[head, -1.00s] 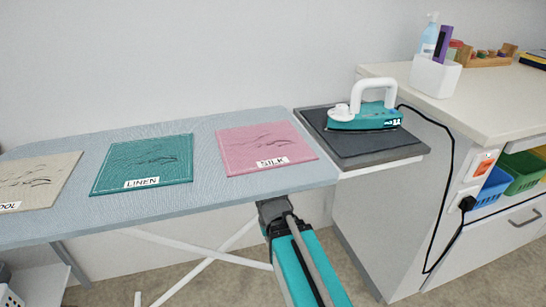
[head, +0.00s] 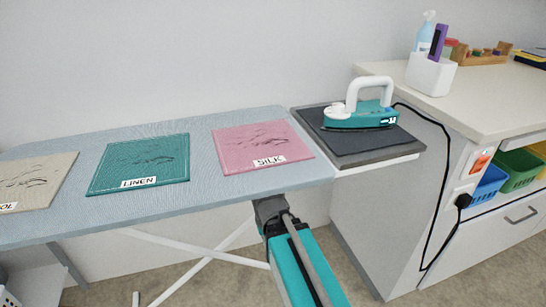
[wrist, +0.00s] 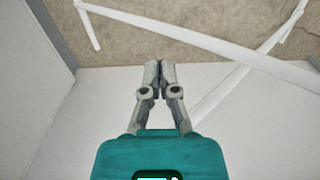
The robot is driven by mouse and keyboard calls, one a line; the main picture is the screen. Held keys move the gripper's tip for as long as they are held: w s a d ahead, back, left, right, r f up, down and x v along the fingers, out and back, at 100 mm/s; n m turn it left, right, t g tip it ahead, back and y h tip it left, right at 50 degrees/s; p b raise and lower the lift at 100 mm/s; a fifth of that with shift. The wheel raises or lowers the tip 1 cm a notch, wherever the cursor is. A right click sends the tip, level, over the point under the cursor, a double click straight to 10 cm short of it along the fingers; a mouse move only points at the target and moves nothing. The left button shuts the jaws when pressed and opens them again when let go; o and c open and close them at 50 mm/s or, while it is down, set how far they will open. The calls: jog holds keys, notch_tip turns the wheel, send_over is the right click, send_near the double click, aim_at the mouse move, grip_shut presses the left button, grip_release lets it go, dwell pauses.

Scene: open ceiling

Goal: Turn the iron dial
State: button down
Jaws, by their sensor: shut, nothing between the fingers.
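The iron (head: 360,116) is teal with a white handle and a small lit display near its right end. It stands on the dark iron rest (head: 385,152) at the right end of the board in the head view. I cannot make out its dial clearly. My gripper (wrist: 154,66) shows in the wrist view with its grey fingers together and nothing between them. Floor and white bars lie beyond it. My arm reaches up near the board's front edge in the head view, well apart from the iron. The iron does not show in the wrist view.
The ironing board (head: 205,194) carries a pink silk cloth (head: 262,145), a green linen cloth (head: 138,162) and a beige cloth (head: 32,180). A white cabinet (head: 480,108) stands at the right. The iron's black cord (head: 446,170) runs down its side to an outlet.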

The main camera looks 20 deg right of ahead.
jog(key=shift+r+p, duration=1.9)
jog(key=shift+p, duration=0.05)
jog(key=c, duration=1.4)
grip_release()
